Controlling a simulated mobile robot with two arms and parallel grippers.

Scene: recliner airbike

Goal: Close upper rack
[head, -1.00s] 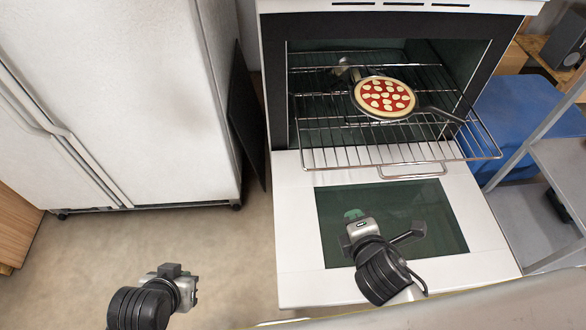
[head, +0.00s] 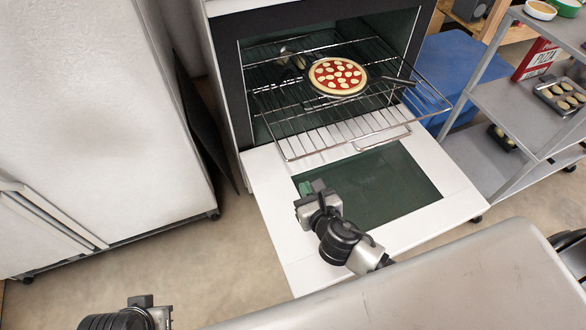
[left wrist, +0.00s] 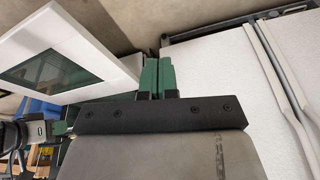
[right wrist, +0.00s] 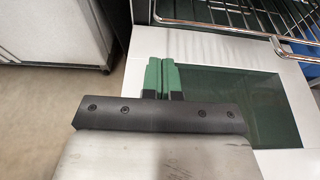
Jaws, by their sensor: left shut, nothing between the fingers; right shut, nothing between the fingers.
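The upper rack (head: 300,131) is a wire rack pulled well out of the oven, over the lowered door. A pizza (head: 338,76) in a dark pan rests on it, the handle pointing right. The rack also shows at the top of the right wrist view (right wrist: 215,29). My right gripper (head: 308,189) is shut and empty above the door's left part, on the near side of the rack and apart from it. Its green fingertips (right wrist: 161,68) touch each other. My left gripper (left wrist: 158,68) is shut and empty; in the head view it is at the bottom left, partly cut off.
The open oven door (head: 268,205) extends toward me below the rack. A white fridge (head: 95,110) stands left, with bare floor between. A grey shelf unit (head: 515,100) with food trays stands right, beside a blue box (head: 450,70).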

